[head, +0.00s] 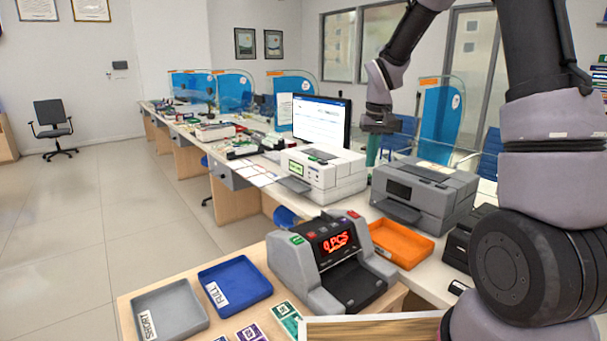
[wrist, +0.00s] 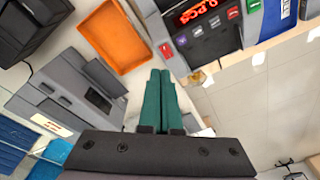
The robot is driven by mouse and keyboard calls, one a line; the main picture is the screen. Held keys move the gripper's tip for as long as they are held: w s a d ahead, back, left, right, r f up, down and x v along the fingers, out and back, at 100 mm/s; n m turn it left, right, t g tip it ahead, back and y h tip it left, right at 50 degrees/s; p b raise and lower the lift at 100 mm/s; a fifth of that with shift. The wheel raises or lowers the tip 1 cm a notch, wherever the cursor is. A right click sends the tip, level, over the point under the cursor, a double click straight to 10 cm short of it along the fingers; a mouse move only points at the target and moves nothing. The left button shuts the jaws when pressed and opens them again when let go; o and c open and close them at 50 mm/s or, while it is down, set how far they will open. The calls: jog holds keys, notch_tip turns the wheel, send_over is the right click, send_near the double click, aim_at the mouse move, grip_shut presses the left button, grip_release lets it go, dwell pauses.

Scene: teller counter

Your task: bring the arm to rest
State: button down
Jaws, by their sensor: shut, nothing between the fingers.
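My arm rises on the right of the head view and bends over, with the wrist hanging above the counter. The gripper appears apart from the counter and the machines.
A bill counter (head: 330,262) reading "0 PCS" stands in front, beside a blue tray (head: 234,284) and a grey tray (head: 171,311). An orange tray (head: 400,244), a white printer (head: 323,172) and a monitor (head: 321,122) crowd the counter.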

jog(key=s+d+r+m+t, duration=0.2)
jog(key=s+d+r+t, duration=0.1)
jog(key=s+r, duration=1)
jog(key=s+r+m+t+y, duration=0.1)
jog(key=s+r, duration=0.4)
jog(key=s, duration=0.8)
jog(key=shift+d+m+t+y, duration=0.3)
jog(key=shift+d+m+t, duration=0.25)
jog(key=shift+t, duration=0.35)
